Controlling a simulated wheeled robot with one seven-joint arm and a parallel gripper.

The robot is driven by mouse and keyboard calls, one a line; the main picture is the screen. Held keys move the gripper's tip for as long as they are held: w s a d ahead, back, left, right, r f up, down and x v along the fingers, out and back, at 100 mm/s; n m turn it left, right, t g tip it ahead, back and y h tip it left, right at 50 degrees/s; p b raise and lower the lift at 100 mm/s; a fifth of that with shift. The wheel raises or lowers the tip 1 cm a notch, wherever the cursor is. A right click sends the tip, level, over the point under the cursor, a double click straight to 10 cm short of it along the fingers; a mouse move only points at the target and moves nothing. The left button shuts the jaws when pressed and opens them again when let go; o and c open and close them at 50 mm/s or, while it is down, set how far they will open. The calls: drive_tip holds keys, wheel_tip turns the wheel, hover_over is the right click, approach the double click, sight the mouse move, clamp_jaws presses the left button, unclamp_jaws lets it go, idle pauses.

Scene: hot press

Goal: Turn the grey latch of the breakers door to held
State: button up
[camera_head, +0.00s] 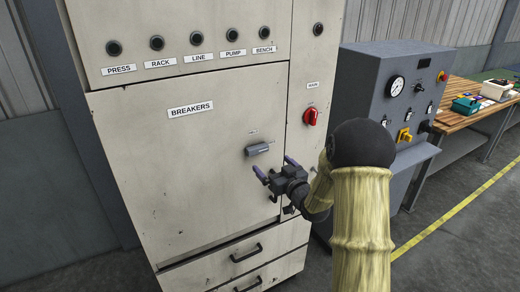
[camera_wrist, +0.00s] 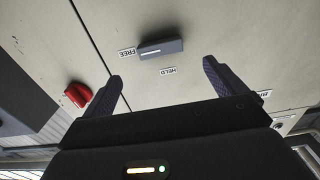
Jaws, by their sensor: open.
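The grey latch (camera_head: 257,149) is a short bar on the right part of the cream breakers door (camera_head: 160,165). In the wrist view the latch (camera_wrist: 161,48) has a white line at its left end, pointing towards the FREE label (camera_wrist: 126,52). The HELD label (camera_wrist: 168,72) is beside the bar's long side. My gripper (camera_head: 274,167) is open and empty, just below and right of the latch in the head view. In the wrist view its two dark purple fingers (camera_wrist: 162,72) are spread wide, short of the latch and apart from it.
A red MAIN switch (camera_head: 311,116) is on the narrow panel right of the door. Drawers with black handles (camera_head: 247,253) are below. Several round dark knobs (camera_head: 157,43) line the top. A grey gauge console (camera_head: 375,75) and a wooden bench (camera_head: 465,115) stand to the right.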

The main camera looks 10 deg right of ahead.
sight(259, 152)
drive_tip(key=p+x, duration=0.3)
drive_tip(key=x, duration=0.6)
drive_tip(key=shift+w+a, duration=0.1)
drive_tip(key=shift+w, duration=0.2)
drive_tip(key=shift+f, duration=0.1)
drive_tip(key=c, duration=1)
drive_tip(key=shift+o, duration=0.2)
